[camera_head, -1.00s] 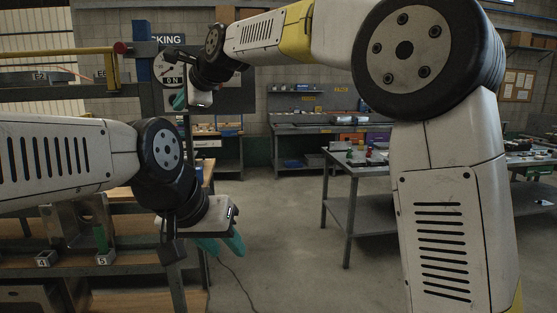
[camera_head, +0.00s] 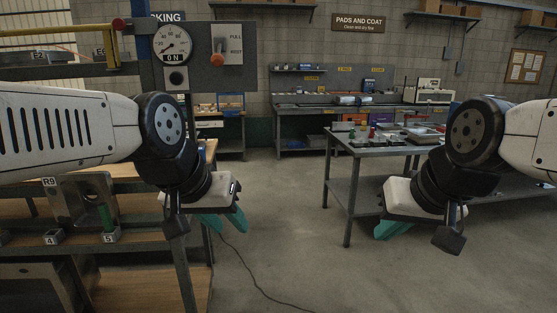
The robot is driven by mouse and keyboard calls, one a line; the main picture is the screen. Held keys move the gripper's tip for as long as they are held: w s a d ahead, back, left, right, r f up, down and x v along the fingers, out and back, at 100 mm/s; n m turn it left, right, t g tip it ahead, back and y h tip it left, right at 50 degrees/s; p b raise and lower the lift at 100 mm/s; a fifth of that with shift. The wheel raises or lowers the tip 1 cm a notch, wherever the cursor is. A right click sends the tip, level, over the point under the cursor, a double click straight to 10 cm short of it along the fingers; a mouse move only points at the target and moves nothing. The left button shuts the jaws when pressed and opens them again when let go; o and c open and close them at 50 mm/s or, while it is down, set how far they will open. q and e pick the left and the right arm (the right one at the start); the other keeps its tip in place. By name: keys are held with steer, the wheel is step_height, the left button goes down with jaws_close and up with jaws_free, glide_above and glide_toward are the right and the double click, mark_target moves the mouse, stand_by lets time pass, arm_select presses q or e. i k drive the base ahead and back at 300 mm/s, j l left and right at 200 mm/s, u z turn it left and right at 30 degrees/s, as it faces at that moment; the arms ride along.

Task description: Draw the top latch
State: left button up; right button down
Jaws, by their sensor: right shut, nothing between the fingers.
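I cannot tell for sure which part is the top latch. A yellow bar (camera_head: 58,30) runs across the upper left, with a red knob (camera_head: 118,24) at its right end. My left gripper (camera_head: 224,222) hangs lower, in front of the wooden bench, with its teal fingers apart and empty. It is well below the bar and touches nothing. My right gripper (camera_head: 392,230) is at the right, in front of the grey table. Its teal fingers are shut with nothing between them, far from the bar and knob.
A gauge (camera_head: 171,44) and a panel with an orange knob (camera_head: 217,60) stand right of the bar. The wooden bench (camera_head: 140,204) carries metal holders at left. A grey table (camera_head: 370,150) with small parts stands at right.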

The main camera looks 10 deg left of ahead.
mark_target(118, 24)
steer(key=u, duration=1.95)
